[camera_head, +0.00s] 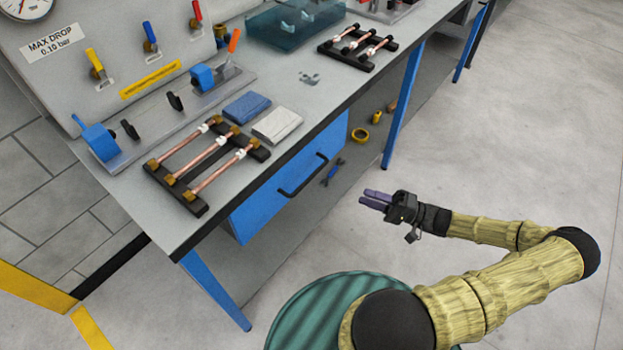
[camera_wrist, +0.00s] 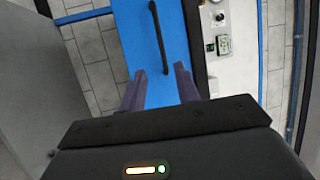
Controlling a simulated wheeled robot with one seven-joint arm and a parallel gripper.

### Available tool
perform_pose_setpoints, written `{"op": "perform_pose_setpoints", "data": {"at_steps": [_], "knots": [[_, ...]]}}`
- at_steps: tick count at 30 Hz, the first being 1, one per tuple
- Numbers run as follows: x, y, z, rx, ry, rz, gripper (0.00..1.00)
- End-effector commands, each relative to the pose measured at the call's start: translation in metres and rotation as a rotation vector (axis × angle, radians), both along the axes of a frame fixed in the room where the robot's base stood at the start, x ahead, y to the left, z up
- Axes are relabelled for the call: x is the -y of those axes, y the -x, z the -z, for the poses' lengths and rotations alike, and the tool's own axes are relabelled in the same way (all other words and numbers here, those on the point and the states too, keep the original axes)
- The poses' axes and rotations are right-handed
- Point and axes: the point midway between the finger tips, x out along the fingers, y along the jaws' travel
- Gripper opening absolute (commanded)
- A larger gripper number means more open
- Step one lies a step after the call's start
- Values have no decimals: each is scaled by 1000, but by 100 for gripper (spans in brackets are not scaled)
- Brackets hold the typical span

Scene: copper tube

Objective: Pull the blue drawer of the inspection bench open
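The blue drawer (camera_head: 290,185) hangs under the top of the inspection bench (camera_head: 310,95), and its front looks flush with the bench. A black bar handle (camera_head: 304,176) is fixed across its front. In the wrist view the drawer front (camera_wrist: 155,55) fills the middle, with the handle (camera_wrist: 157,38) beyond the fingertips. My gripper (camera_head: 376,200) is open and empty, to the right of the drawer in the head view and apart from the handle. In the wrist view its two purple fingers (camera_wrist: 159,72) are spread, with blue drawer front visible between them.
A blue leg (camera_head: 404,105) stands right of the drawer. The floor beyond my gripper is clear.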

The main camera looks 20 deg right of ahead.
Motion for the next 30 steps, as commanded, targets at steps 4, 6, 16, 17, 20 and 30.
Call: {"op": "perform_pose_setpoints", "data": {"at_steps": [4,6,16,17,20,30], "knots": [[-2,-1,-1,-1,-1,1,32],[-6,-4,-2,-1,-2,0,32],[-51,-29,-12,-2,-2,-8,32],[-56,-32,-13,-2,-2,-7,32],[-71,-41,-16,-3,-2,-8,32],[-124,-71,-27,-3,-2,-12,32]]}}
